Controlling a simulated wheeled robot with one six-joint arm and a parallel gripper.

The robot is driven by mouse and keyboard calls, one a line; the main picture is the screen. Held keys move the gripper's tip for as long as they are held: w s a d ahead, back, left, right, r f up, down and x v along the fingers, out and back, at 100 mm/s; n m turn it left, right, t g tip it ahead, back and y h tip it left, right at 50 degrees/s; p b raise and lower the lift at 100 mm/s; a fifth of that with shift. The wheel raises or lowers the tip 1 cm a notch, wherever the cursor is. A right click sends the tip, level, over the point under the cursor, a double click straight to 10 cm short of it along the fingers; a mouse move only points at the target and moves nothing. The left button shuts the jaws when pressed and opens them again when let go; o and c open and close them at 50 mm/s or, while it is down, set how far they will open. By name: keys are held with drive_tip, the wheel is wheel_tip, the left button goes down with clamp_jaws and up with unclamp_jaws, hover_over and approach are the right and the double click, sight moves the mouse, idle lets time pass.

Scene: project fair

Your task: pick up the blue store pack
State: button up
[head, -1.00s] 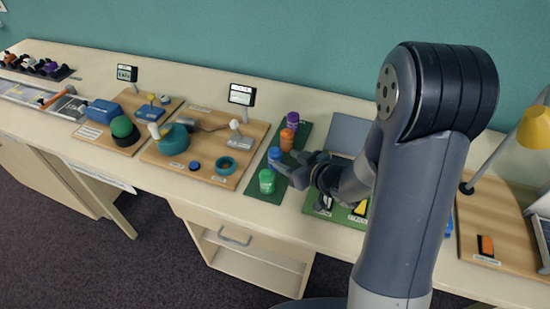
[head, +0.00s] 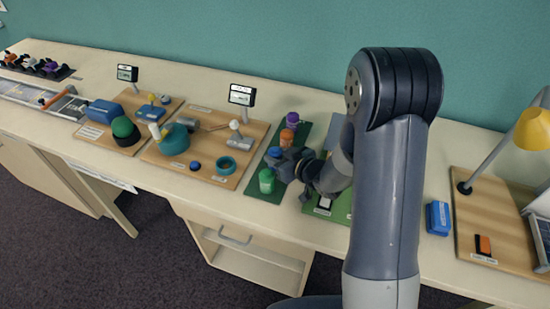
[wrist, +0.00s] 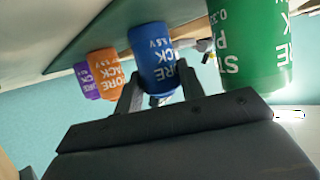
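The blue store pack (head: 273,153) is a small labelled cylinder on a dark green mat, between the orange and green packs. My gripper (head: 284,164) is right at it and hides part of it in the head view. In the wrist view the blue pack (wrist: 154,55) is between the tips of my two fingers (wrist: 158,82), one on each side. The fingers are apart, with at most a thin gap to the pack. Whether they touch it cannot be told.
The green pack (head: 267,180) is close on the near side of the gripper. The orange pack (head: 287,139) and purple pack (head: 292,118) stand behind in the same row on the green mat (head: 257,190). A wooden board (head: 153,155) lies to the left.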

drive_tip(key=c, duration=0.4)
drive_tip(key=shift+r, duration=0.15)
